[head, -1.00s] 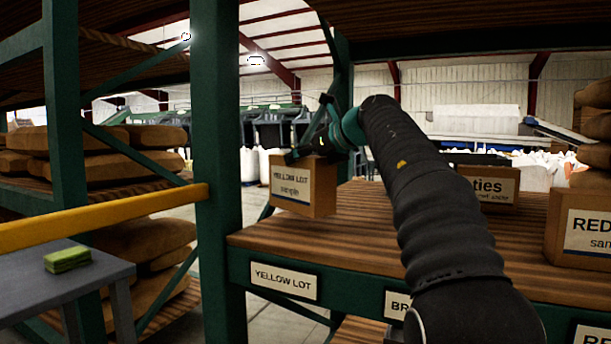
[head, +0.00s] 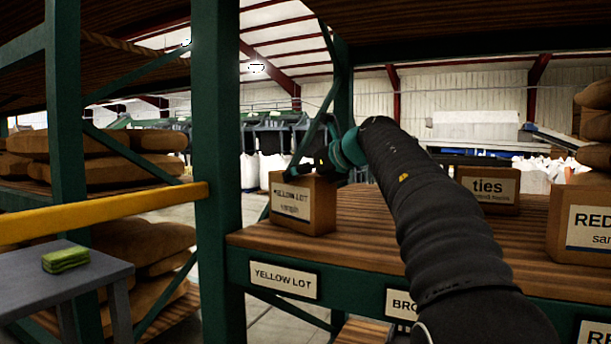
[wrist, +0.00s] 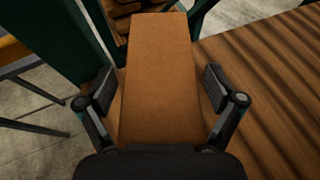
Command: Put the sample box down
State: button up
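The sample box (head: 303,204) is brown cardboard with a white "YELLOW LOT sample" label on its front. In the head view it stands upright on the wooden shelf (head: 375,215), at its left end, above the "YELLOW LOT" shelf label (head: 284,280). My gripper (wrist: 159,90) is just over the box, with one finger on each side. In the wrist view the fingers are spread, with a small gap between each finger and the box. The underside of the box is hidden.
A green post (head: 218,170) rises close left of the box. An "empties" box (head: 487,190) and a "RED" sample box (head: 585,222) stand farther right on the shelf. Bare boards lie between. A yellow rail (head: 105,212) and a grey table (head: 62,276) are at left.

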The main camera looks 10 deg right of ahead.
jog(key=shift+r, duration=0.1)
jog(key=shift+s+d+r, duration=0.1)
jog(key=shift+r, duration=0.05)
jog(key=v, duration=1.1)
jog(key=shift+s+d, duration=0.15)
jog(key=shift+s, duration=0.15)
jog(key=shift+r, duration=0.1)
dwell(1.1)
